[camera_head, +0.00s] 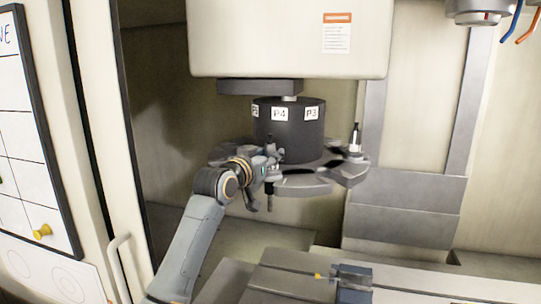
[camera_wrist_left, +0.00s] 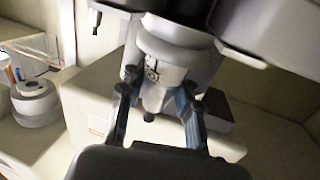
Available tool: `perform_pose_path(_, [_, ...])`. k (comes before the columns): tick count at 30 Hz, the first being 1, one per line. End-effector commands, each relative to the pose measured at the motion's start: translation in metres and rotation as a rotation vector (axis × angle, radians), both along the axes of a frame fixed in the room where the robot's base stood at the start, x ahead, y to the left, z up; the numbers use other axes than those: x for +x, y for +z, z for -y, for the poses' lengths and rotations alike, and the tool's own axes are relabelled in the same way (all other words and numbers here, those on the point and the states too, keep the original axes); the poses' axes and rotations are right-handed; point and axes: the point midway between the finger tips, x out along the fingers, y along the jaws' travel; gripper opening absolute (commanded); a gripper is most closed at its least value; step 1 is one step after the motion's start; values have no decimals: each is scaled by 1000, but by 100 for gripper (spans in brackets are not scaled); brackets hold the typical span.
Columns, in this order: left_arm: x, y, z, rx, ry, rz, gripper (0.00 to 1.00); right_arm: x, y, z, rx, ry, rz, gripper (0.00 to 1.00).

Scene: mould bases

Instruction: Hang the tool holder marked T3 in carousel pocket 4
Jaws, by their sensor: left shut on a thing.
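My left gripper (camera_head: 262,176) is at the front rim of the grey carousel (camera_head: 305,186), below the P4 label (camera_head: 279,114) on its black drum. It is shut on a tool holder, whose dark shank (camera_head: 270,199) points down below the fingers. In the left wrist view the fingers (camera_wrist_left: 158,108) stand on either side of the silver holder (camera_wrist_left: 168,62). Dark marks on its collar are too blurred to read. The holder's wide end lies close to dark carousel parts (camera_wrist_left: 245,25); I cannot tell whether it is seated in the pocket. My right gripper is not in view.
Another tool holder (camera_head: 355,144) stands at the carousel's right, near the P3 label (camera_head: 312,113). A beige housing (camera_head: 290,40) hangs above the drum. A machine table with a small vise (camera_head: 351,276) lies below at the front. The spindle (camera_head: 478,10) is at top right.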

Motion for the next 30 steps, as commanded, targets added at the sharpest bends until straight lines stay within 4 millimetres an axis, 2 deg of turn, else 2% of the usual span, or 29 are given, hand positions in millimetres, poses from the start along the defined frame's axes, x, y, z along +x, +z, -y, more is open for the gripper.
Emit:
perform_pose_path(1, [0, 1, 0, -3, -1, 3, 0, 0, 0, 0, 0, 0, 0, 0])
perform_pose_path(2, [0, 1, 0, -2, -1, 2, 37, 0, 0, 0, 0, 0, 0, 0])
perform_pose_path(5, [0, 0, 0, -1, -1, 0, 57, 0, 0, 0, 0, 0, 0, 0])
perform_pose_path(6, [0, 0, 0, -1, -1, -1, 60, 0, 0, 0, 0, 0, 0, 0])
perform_pose_path(12, [0, -2, 0, 1, -1, -3, 60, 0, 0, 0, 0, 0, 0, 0])
perform_pose_path(13, [1, -9, 0, 6, 0, -16, 60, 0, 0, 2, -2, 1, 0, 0])
perform_pose_path(20, [-7, -5, -5, 4, 1, -8, 60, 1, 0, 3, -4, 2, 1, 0])
perform_pose_path(30, [-52, -2, -31, 1, 1, -3, 60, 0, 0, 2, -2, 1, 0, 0])
